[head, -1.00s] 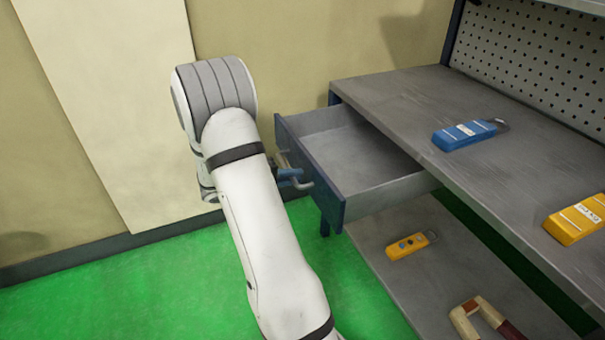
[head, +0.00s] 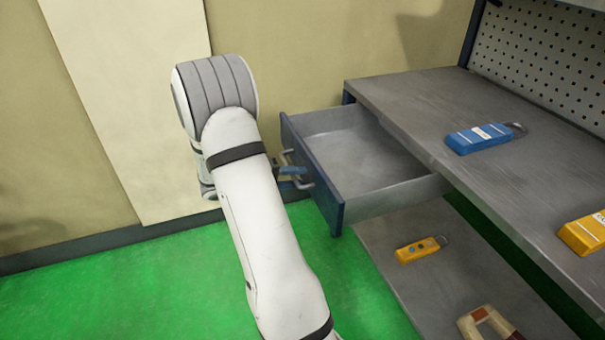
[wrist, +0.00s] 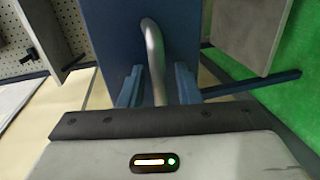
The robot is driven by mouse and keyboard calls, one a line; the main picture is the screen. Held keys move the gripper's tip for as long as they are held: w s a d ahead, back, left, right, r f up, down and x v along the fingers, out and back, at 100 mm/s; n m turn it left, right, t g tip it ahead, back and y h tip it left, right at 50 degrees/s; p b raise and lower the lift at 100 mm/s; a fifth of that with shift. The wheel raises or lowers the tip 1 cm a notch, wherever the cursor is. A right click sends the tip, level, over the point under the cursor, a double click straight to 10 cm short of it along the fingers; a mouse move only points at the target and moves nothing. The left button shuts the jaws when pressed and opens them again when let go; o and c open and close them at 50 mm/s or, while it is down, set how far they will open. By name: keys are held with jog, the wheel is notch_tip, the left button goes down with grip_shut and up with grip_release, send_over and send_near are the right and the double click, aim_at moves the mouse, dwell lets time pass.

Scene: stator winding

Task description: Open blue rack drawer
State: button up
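The blue-fronted rack drawer (head: 311,174) stands well out from under the grey worktop in the head view, and its grey inside looks empty. Its front also shows in the wrist view (wrist: 182,35). A metal bar handle (wrist: 155,55) rises from that front and lies between the two blue fingers of my gripper (wrist: 159,82). My gripper shows partly in the head view (head: 290,172) at the handle, with my white arm hiding some of it.
A blue tool (head: 482,137) and a yellow one (head: 585,233) lie on the worktop (head: 400,90). A yellow remote-like device (head: 421,248) and a tan-and-red object (head: 486,325) lie on the lower shelf (head: 385,283). Green floor (head: 130,270) is free at the left; a beige wall stands behind.

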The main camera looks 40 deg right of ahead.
jog(key=v, duration=0.7)
jog(key=shift+w+a+p, duration=0.2)
jog(key=shift+a+p, duration=0.1)
jog(key=shift+a, duration=0.05)
jog(key=s+a+r+n+t+y+p, duration=0.1)
jog(key=s+a+r+t+y+p, duration=0.2)
jog(key=a+r, duration=0.4)
jog(key=s+a+r+n+t+y+p, duration=0.2)
jog(key=s+a+r+y+p, duration=0.4)
jog(key=s+a+r+p, duration=0.1)
jog(key=s+a+r+n+t+y+p, duration=0.1)
jog(key=s+a+r+t+y+p, duration=0.2)
jog(key=a+r, duration=0.6)
jog(key=s+r+y+p, duration=0.1)
jog(key=s+y+p, duration=0.1)
jog(key=p, duration=0.1)
jog(key=shift+s+a+r+n+t, duration=0.2)
jog(key=shift+s+r+n+t, duration=0.1)
jog(key=shift+s, duration=0.05)
